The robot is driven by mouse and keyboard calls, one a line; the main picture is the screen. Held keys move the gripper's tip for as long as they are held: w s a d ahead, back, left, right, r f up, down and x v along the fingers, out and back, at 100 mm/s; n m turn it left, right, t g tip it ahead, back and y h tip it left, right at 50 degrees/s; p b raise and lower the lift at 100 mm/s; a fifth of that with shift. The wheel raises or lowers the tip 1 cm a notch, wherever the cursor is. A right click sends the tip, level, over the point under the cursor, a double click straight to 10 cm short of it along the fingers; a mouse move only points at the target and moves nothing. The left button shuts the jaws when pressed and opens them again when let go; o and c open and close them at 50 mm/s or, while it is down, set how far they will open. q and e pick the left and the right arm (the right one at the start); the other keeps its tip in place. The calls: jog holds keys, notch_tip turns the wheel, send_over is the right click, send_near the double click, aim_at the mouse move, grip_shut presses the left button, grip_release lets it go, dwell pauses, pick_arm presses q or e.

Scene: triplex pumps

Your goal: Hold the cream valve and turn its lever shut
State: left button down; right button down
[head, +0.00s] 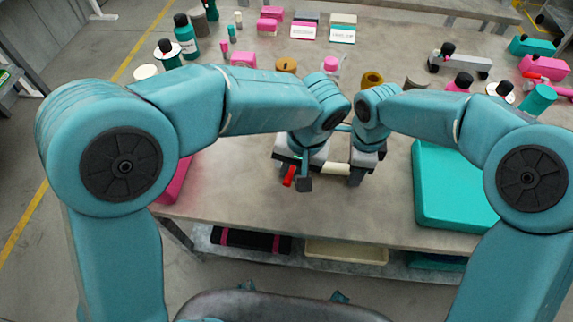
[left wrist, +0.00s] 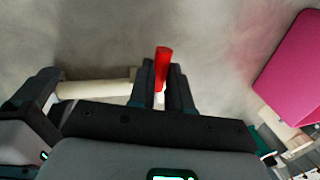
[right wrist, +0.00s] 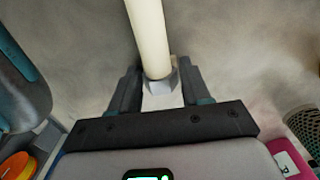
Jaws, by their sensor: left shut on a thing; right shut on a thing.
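The cream valve (head: 335,168) is held above the table between my two grippers. Its cream tube crosses the left side of the left wrist view (left wrist: 97,89) and runs up from between the fingers in the right wrist view (right wrist: 148,35). My right gripper (head: 358,176) is shut on the valve's pale grey hexagonal end (right wrist: 160,86). My left gripper (head: 300,180) is shut on the red lever (head: 289,176), at the valve's other end. The lever (left wrist: 162,62) sticks out past the left fingertips (left wrist: 163,88). The valve body behind the left fingers is mostly hidden.
A teal block (head: 452,190) lies on the table (head: 390,225) to the right, and a magenta block (head: 175,182) to the left. Several bottles, caps and coloured blocks stand along the back. A lower shelf holds a cream tray (head: 345,252). The table's front middle is clear.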

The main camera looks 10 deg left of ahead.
pick_arm(q)
jog(key=shift+d+n, duration=0.25)
jog(key=shift+n, duration=0.25)
jog(key=shift+d, duration=0.1)
jog(key=c, duration=1.1)
grip_release()
jog(key=shift+o, duration=0.2)
notch_tip(320, 180, up, 12)
jog(key=d, duration=0.2)
jog(key=shift+d, duration=0.15)
jog(key=shift+f, duration=0.1)
pick_arm(e)
jog(key=shift+c, duration=2.2)
grip_release()
